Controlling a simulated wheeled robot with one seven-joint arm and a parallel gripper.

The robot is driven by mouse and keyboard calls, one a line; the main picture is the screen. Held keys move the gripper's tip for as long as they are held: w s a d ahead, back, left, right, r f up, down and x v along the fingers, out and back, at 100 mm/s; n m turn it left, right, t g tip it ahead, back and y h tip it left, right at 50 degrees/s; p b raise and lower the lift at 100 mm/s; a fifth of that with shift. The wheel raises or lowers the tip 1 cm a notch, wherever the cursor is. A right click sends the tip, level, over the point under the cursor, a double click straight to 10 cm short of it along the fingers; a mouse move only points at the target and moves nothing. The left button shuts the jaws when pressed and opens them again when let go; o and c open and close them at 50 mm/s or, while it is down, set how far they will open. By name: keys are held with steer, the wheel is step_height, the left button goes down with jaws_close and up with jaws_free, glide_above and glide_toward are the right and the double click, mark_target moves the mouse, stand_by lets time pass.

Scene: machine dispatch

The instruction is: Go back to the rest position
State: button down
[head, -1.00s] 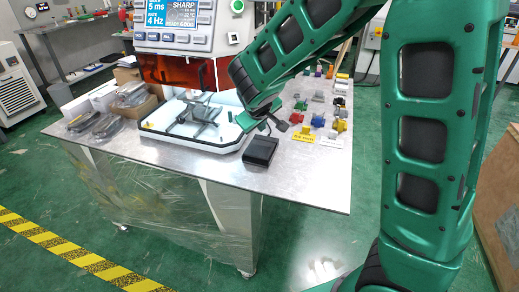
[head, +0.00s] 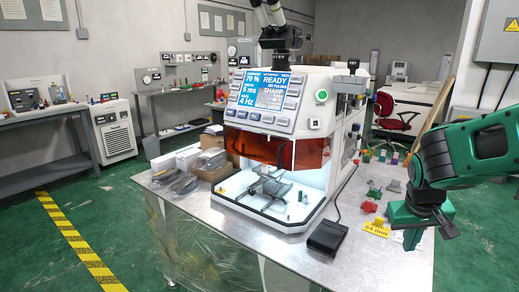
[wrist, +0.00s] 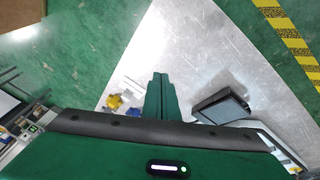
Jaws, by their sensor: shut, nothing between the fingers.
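My green gripper (head: 412,240) hangs at the right of the head view, over the right part of the metal table (head: 385,265). It is clear of the laser welding machine (head: 312,120). In the wrist view, the two green fingers (wrist: 160,82) lie together with nothing between them. The arm reaches in from the right edge of the head view and is bent at the wrist. The black foot pedal (head: 327,237) lies on the table left of my gripper. It also shows in the wrist view (wrist: 222,108), right of the fingers.
A yellow label card (head: 376,230) and several small coloured parts stand near my gripper. Bagged items and boxes (head: 205,160) sit at the table's left. A red chair (head: 397,115) stands behind. Yellow-black tape (head: 82,245) crosses the green floor at left.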

steer(key=s+d+m+g+y, duration=0.1)
steer(key=s+m, duration=0.1)
steer(key=s, duration=0.9)
steer(key=s+d+r+m+g+y, duration=0.1)
steer(key=s+m+g+y, duration=0.1)
steer(key=s, duration=0.9)
steer(key=shift+d+r+m, duration=0.2)
steer(key=shift+m, duration=0.3)
